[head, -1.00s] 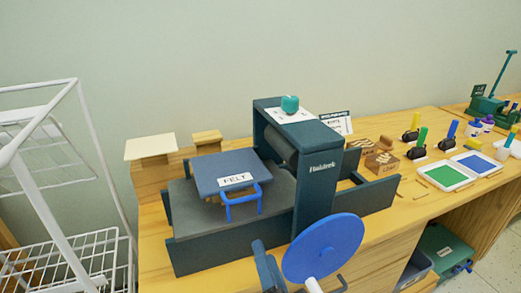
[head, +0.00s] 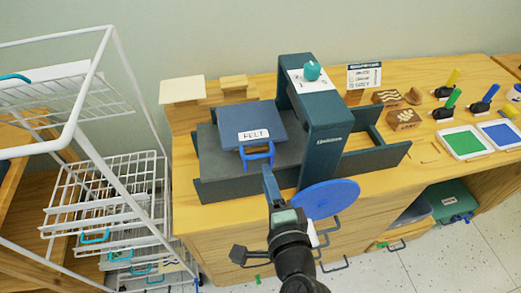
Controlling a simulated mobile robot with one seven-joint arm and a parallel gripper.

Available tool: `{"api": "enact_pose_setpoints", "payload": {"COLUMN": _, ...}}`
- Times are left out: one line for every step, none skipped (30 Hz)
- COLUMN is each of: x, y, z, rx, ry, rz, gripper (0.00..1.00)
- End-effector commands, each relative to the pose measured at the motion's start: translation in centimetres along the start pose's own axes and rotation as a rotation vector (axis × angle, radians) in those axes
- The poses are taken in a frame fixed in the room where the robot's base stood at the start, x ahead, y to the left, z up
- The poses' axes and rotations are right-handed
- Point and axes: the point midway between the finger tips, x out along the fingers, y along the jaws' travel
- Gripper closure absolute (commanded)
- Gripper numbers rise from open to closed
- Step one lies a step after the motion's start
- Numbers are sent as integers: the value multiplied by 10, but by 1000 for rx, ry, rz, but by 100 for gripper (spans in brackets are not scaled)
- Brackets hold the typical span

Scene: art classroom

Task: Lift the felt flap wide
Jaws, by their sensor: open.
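The felt flap (head: 244,122) is a flat dark blue panel with a white "FELT" label. It lies nearly level over the dark bed of the press (head: 210,155), left of the roller frame. A bright blue looped handle (head: 257,155) hangs from its front edge. My gripper (head: 268,178) is in front of the press, its tip just below and slightly right of the handle in the picture. It appears apart from the handle, though the exact depth is unclear. It is open and empty; the view shows it nearly edge-on.
The press's roller frame (head: 312,120) stands right of the flap, and its blue handwheel (head: 326,197) juts forward right of my gripper. A white wire rack (head: 100,195) stands left. Wood blocks (head: 404,119) and ink trays (head: 462,142) lie right on the wooden table.

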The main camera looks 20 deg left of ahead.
Motion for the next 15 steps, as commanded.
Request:
{"api": "enact_pose_setpoints", "payload": {"x": 12, "y": -2, "z": 0, "rx": -4, "ry": -3, "rz": 1, "gripper": 58}}
{"api": "enact_pose_setpoints", "payload": {"x": 19, "y": -2, "z": 0, "rx": -4, "ry": -2, "rz": 0, "gripper": 58}}
{"api": "enact_pose_setpoints", "payload": {"x": 27, "y": -2, "z": 0, "rx": -3, "ry": -3, "rz": 0, "gripper": 58}}
{"api": "enact_pose_setpoints", "payload": {"x": 33, "y": -2, "z": 0, "rx": -3, "ry": -2, "rz": 0, "gripper": 58}}
{"api": "enact_pose_setpoints", "payload": {"x": 39, "y": -2, "z": 1, "rx": -5, "ry": -3, "rz": 1, "gripper": 58}}
{"api": "enact_pose_setpoints", "payload": {"x": 47, "y": -2, "z": 0, "rx": -5, "ry": -2, "rz": 1, "gripper": 58}}
{"api": "enact_pose_setpoints", "payload": {"x": 52, "y": -2, "z": 0, "rx": -5, "ry": -2, "rz": 1, "gripper": 58}}
{"api": "enact_pose_setpoints", "payload": {"x": 57, "y": -2, "z": 0, "rx": -4, "ry": -2, "rz": 1, "gripper": 58}}
{"api": "enact_pose_setpoints", "payload": {"x": 63, "y": -2, "z": 0, "rx": -4, "ry": -1, "rz": 1, "gripper": 58}}
{"api": "enact_pose_setpoints", "payload": {"x": 67, "y": -2, "z": 0, "rx": -4, "ry": -1, "rz": 1, "gripper": 58}}
{"api": "enact_pose_setpoints", "payload": {"x": 71, "y": -1, "z": 0, "rx": -4, "ry": -2, "rz": 1, "gripper": 58}}
{"api": "enact_pose_setpoints", "payload": {"x": 75, "y": -1, "z": 0, "rx": -4, "ry": -1, "rz": 0, "gripper": 58}}
{"api": "enact_pose_setpoints", "payload": {"x": 78, "y": -1, "z": 0, "rx": -3, "ry": 0, "rz": 0, "gripper": 58}}
{"api": "enact_pose_setpoints", "payload": {"x": 80, "y": -1, "z": 0, "rx": -3, "ry": 0, "rz": 1, "gripper": 58}}
{"api": "enact_pose_setpoints", "payload": {"x": 83, "y": -1, "z": 0, "rx": -3, "ry": 0, "rz": 0, "gripper": 58}}
